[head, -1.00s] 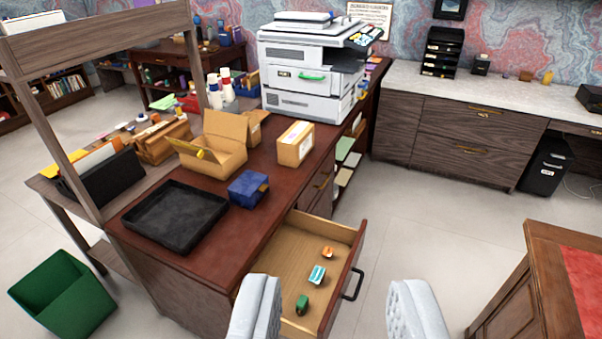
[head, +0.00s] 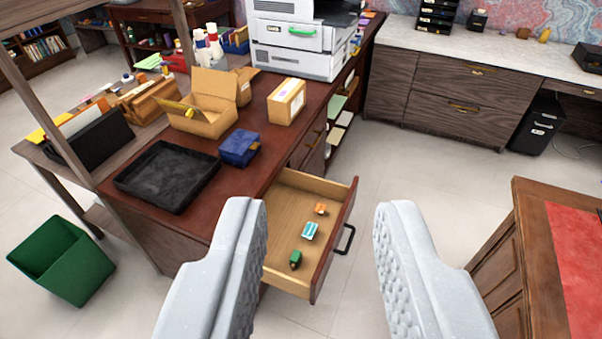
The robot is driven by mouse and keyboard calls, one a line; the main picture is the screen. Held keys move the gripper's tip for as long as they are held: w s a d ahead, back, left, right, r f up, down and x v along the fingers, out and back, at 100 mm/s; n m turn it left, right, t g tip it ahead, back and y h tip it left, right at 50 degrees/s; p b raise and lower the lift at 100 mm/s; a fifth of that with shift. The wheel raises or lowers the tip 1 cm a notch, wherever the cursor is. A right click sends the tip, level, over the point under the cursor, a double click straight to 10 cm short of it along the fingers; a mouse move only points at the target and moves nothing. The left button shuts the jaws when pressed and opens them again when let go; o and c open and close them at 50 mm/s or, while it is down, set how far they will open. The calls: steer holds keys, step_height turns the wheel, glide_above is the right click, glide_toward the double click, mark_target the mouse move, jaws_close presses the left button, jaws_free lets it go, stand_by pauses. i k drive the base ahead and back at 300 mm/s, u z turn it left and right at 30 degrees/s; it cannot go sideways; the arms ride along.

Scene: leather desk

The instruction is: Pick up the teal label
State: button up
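The teal label (head: 309,231) is a small teal and white piece lying in the open wooden drawer (head: 283,201) of the dark red-brown desk. An orange item (head: 320,209) lies behind it and a green item (head: 295,259) lies in front of it, both in the same drawer. My gripper (head: 322,215) is open and empty, its two pale grey fingers wide apart in the lower part of the view. The left finger covers part of the desk front and the drawer's near left side. The fingers appear apart from the drawer items.
On the desk stand a black tray (head: 143,178), a blue box (head: 239,148), an open cardboard box (head: 208,118), a closed carton (head: 287,101) and a printer (head: 296,40). A red-topped desk (head: 578,260) is at right. Floor between is clear.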

mark_target(310, 231)
steer(key=u, duration=0.15)
steer(key=i, duration=1.4)
steer(key=u, duration=0.3)
